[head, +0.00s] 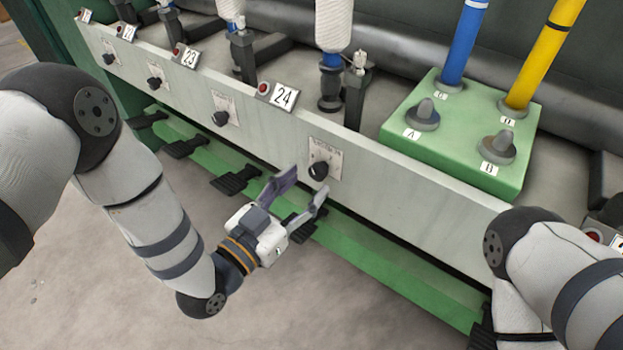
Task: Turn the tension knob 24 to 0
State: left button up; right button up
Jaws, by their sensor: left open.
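The tension knob 24 (318,170) is a small black knob on a white dial plate (325,158), on the front of the pale machine rail, below and right of the label 24 (284,96). Its exact setting is too small to read. My left gripper (308,184) is open and empty, with its fingers pointing up toward the rail. Its fingertips are close to the knob, just left of and below it. I cannot tell whether a finger touches it. My right arm (560,265) shows at the lower right, but its gripper is out of view.
Similar knobs (221,118) sit further left along the rail (420,200). A green box (460,130) with labelled pegs and blue and yellow tubes stands above right. Black pedals (237,179) jut from the green lower beam (390,268). The floor at lower left is clear.

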aim_at(316, 177)
pick_arm(q)
jog(key=x, duration=0.3)
jog(key=shift+w+d, duration=0.1)
jog(key=shift+w, duration=0.05)
jog(key=shift+c, duration=0.2)
grip_shut()
jog(key=shift+n, duration=0.3)
jog(key=n+p, duration=0.1)
jog(key=n, duration=0.2)
jog(key=shift+n, duration=0.4)
jog(key=n, duration=0.5)
jog(key=shift+n, duration=0.4)
